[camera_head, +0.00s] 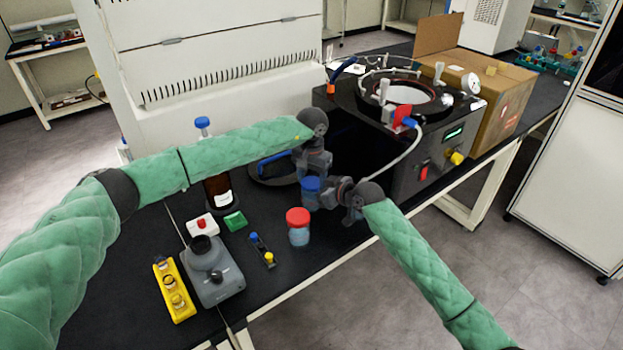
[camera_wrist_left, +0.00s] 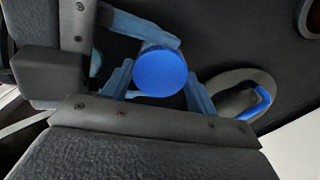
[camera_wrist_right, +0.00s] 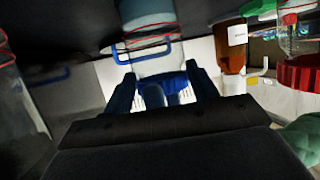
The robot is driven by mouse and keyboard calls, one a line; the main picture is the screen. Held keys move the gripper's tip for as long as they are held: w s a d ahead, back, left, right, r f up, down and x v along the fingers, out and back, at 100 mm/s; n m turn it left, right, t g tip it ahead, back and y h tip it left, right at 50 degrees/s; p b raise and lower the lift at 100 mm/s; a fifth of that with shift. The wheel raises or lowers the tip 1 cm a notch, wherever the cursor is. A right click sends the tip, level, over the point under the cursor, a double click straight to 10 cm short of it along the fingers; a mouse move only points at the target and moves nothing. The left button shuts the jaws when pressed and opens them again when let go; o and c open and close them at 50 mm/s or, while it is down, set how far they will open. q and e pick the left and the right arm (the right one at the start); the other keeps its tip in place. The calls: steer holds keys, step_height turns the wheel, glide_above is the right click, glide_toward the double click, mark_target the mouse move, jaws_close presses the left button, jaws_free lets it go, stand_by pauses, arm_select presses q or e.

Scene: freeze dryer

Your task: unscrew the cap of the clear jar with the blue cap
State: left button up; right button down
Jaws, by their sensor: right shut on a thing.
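The clear jar with the blue cap (camera_head: 311,184) stands on the black bench at the centre of the head view. My right gripper (camera_wrist_right: 162,72) is shut on the jar from the side, with the blue cap (camera_wrist_right: 170,80) low between its fingers; exactly how high they grip is hard to tell. My left gripper (camera_wrist_left: 160,88) hangs over the jar from above. Its fingers stand apart on either side of the round blue cap (camera_wrist_left: 160,72), with a visible gap at the right. The jar's body is partly hidden by the grippers in the head view.
A jar with a red cap (camera_head: 298,218) stands just in front. A brown bottle (camera_head: 218,193), a grey device (camera_head: 213,275) and a yellow rack (camera_head: 174,290) are to the left. The black freeze dryer (camera_head: 400,130) stands behind at the right. The bench's front edge is close.

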arm_select(q)
steer(key=shift+n, duration=1.7)
steer(key=shift+c, duration=0.3)
steer(key=o, duration=1.1)
steer(key=shift+r, duration=0.1)
steer(key=shift+r, duration=2.2)
steer(key=shift+c, duration=0.4)
step_height(320, 180, up, 2)
steer(key=shift+w+r+m, duration=0.1)
steer(key=shift+m, duration=0.8)
steer(key=shift+r+m, duration=0.55)
steer(key=shift+m, duration=0.15)
steer(key=shift+f, duration=3.95)
